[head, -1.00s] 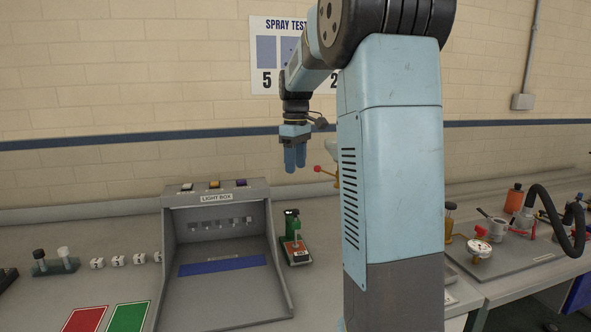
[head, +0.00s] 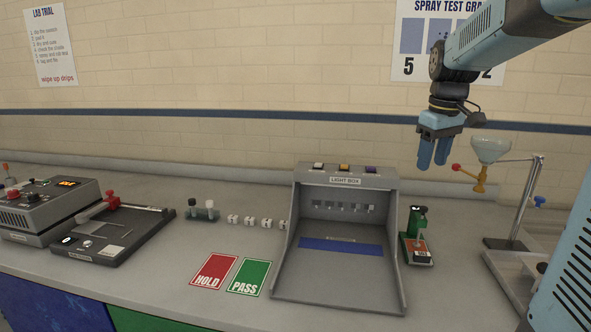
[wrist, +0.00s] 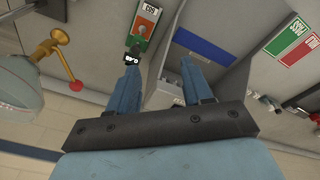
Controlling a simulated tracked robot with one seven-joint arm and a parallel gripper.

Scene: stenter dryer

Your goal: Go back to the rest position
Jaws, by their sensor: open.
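My gripper (head: 433,152) hangs from the blue arm, pointing down, in front of the wall and above the right side of the light box. Its two blue fingers are apart with nothing between them, as the wrist view (wrist: 158,88) also shows. The grey light box (head: 283,285) stands on the bench below and to the left, with a blue strip inside. A green device (head: 417,222) with a grey and orange base stands just right of the light box, below my gripper.
A funnel (head: 490,150) on a metal stand (head: 527,200) is close to the right of my gripper. Red HOLD (head: 213,272) and green PASS (head: 249,277) cards lie left of the light box. Small white cubes (head: 250,221) and a grey machine (head: 45,212) are further left. The air above the bench's left is clear.

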